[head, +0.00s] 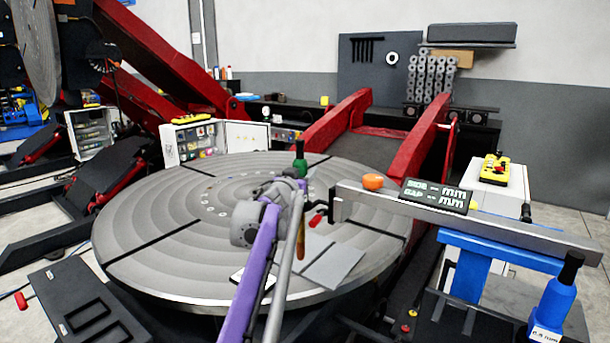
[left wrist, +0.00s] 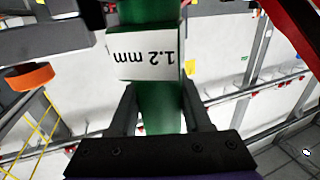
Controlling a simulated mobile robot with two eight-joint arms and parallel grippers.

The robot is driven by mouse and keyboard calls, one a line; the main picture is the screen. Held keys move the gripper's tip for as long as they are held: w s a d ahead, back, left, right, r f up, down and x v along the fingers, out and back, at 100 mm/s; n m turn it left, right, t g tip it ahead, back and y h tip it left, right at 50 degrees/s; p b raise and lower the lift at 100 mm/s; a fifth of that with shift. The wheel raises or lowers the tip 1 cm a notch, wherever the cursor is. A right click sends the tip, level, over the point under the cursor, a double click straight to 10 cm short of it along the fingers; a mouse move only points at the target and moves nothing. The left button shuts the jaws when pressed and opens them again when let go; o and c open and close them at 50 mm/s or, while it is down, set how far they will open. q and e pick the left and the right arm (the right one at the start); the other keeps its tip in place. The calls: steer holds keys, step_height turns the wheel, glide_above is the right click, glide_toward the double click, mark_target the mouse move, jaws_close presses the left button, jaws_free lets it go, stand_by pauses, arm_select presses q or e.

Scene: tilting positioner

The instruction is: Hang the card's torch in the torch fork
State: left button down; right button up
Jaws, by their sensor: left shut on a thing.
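The green torch (head: 300,167) has a black top. It is in my left gripper (head: 299,183), raised over the turntable's far half. In the left wrist view the jaws are shut around the green torch (left wrist: 160,110), and its white label reads "1.2 mm" (left wrist: 147,57). A blue torch (head: 555,305) with a black top and white label stands at the front right, apart from my gripper; its label is too small to read surely. I cannot pick out the torch fork for certain. A small white card (head: 238,276) lies partly hidden behind my left arm. My right gripper is not in view.
A grey beam (head: 480,228) reaches over the turntable (head: 150,235) from the right, near my gripper. It carries a dark display (head: 436,195) and an orange knob (head: 373,181). Flat grey plates (head: 333,266) lie on the turntable. Its left half is clear.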

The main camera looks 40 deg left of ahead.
arm_select(q)
steer(key=w+f+p, duration=0.1)
steer(key=w, duration=0.2)
steer(key=w+a+f+p, duration=0.1)
steer(key=w, duration=0.3)
steer(key=w+f+p, duration=0.1)
steer(key=w, duration=0.3)
steer(key=shift+w+a+f+p, duration=0.15)
steer(key=shift+f+p, duration=0.05)
steer(key=shift+p, duration=0.15)
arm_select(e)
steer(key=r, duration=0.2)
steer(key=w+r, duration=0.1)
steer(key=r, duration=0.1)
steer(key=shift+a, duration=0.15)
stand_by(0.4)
arm_select(q)
steer(key=shift+f, duration=0.4)
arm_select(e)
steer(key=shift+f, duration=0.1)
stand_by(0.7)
arm_select(q)
steer(key=shift+c, duration=1.3)
jaws_free()
steer(key=shift+f, duration=0.1)
